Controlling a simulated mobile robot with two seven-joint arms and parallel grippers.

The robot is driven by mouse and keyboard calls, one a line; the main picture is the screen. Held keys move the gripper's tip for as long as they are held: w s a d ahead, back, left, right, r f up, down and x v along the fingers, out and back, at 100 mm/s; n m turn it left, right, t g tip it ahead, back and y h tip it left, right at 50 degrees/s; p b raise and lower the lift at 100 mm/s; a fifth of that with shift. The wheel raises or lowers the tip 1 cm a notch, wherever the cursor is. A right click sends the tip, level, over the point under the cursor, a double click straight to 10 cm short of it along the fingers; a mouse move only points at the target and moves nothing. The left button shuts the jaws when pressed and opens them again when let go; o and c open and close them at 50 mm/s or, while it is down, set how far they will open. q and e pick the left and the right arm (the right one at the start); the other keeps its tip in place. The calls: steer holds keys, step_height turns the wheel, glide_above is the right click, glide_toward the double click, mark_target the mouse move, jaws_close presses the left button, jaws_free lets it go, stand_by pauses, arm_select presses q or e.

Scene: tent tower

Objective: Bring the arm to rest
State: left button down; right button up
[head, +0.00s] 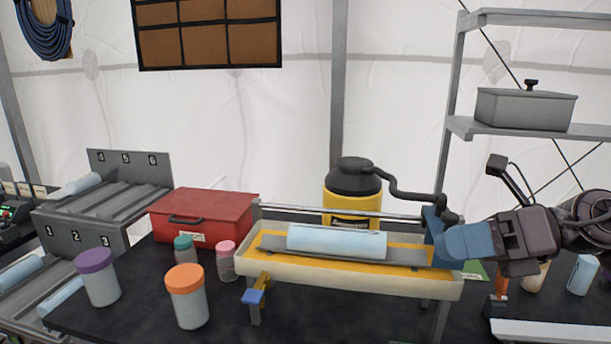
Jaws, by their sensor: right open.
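My right arm comes in from the right edge. Its gripper (447,247) has blue fingers that point left, at the right end of a cream tray (350,287) on legs. The gripper is open, with nothing seen between its fingers. A pale blue roll (336,242) lies lengthwise on the grey and yellow bed in the tray, to the left of the fingers and apart from them. My left gripper is not in view.
Behind the tray stand a yellow and black canister (352,195) with a hose and a red case (203,215). Jars with purple (100,280) and orange (187,298) lids stand at the left front. A metal shelf (490,130) rises at the right.

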steer(key=d+f+n+t+h, duration=0.7)
steer(key=f+n, duration=0.3)
steer(key=n, duration=0.8)
steer(key=d+f+n+t+h, duration=0.4)
steer(key=f+n+t+h, duration=0.5)
steer(key=n, duration=0.8)
steer(key=s+a+f+m+g, duration=0.1)
steer(key=s+f+m+g, duration=0.3)
steer(key=s+f+g, duration=0.6)
steer(key=s+a+f+m+g, duration=0.25)
steer(key=s+f+g, duration=0.4)
steer(key=s, duration=0.65)
steer(key=w+f+t, duration=0.7)
steer(key=f+t, duration=0.2)
steer(key=f, duration=0.3)
steer(key=shift+w+d+y, duration=0.35)
steer(key=shift+d+y, duration=0.05)
steer(key=shift+d, duration=0.05)
